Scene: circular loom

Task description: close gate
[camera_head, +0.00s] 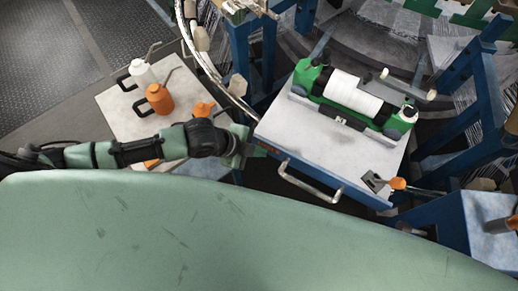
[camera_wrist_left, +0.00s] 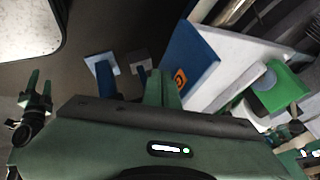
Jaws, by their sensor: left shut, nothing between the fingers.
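My left gripper (camera_head: 247,150) is at the left side of the white-topped, blue-sided platform (camera_head: 277,133). Its fingers (camera_wrist_left: 163,88) are together and empty in the left wrist view. I cannot tell whether they touch the platform. A silver bar handle (camera_head: 308,186) is on the platform's front edge. The platform's blue side with an orange mark (camera_wrist_left: 188,72) shows in the left wrist view. I cannot tell for certain which part is the gate. At the left of that view, what looks like my right gripper (camera_wrist_left: 39,88) has its two fingers apart.
The platform carries a green holder (camera_head: 387,130) with a white roll (camera_head: 352,93). Blue posts (camera_head: 489,100) stand at the right. A blue stand (camera_head: 433,218) is at the lower right.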

